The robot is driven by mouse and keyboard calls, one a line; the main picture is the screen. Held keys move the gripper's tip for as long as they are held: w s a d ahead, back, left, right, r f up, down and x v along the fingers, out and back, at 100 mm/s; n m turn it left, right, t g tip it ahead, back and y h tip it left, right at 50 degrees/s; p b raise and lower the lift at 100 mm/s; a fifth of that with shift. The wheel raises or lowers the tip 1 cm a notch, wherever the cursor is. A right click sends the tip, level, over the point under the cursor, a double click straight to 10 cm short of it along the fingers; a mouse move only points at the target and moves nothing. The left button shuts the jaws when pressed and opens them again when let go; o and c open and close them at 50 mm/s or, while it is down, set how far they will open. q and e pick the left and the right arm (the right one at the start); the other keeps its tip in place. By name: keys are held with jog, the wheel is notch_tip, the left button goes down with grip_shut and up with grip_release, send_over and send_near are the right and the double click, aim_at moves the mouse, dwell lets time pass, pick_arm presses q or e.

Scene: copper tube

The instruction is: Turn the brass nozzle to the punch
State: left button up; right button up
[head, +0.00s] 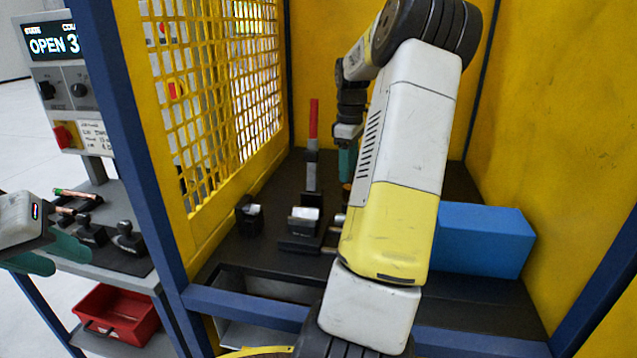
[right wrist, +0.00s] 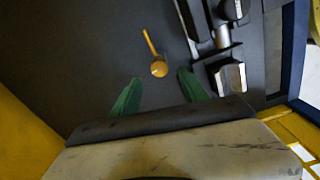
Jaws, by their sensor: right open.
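The brass nozzle (right wrist: 157,66) shows in the right wrist view as a small round brass end with a thin stem, over the dark bench. My right gripper (right wrist: 160,92) is open and empty, its green fingers apart, with the nozzle just beyond the gap between them. In the head view my right gripper (head: 347,165) points down inside the yellow enclosure, and my arm hides much of the area. I cannot tell for certain which part is the punch; a metal fixture (right wrist: 222,38) stands right of the nozzle. My left gripper (head: 48,258) appears open and empty at the left edge.
A red-handled upright lever (head: 313,135) and dark clamp blocks (head: 303,222) stand on the bench. A blue box (head: 485,240) sits at right. A yellow mesh guard (head: 215,95) and blue posts bound the enclosure. Outside are a copper tube (head: 75,194) and a red bin (head: 122,312).

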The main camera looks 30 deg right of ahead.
aim_at(348, 186)
jog(key=shift+d+f, duration=0.2)
jog(key=shift+f, duration=0.25)
notch_tip(348, 186, down, 7)
jog(key=shift+a+r, duration=0.1)
jog(key=shift+c, duration=0.4)
grip_shut()
dwell(0.8)
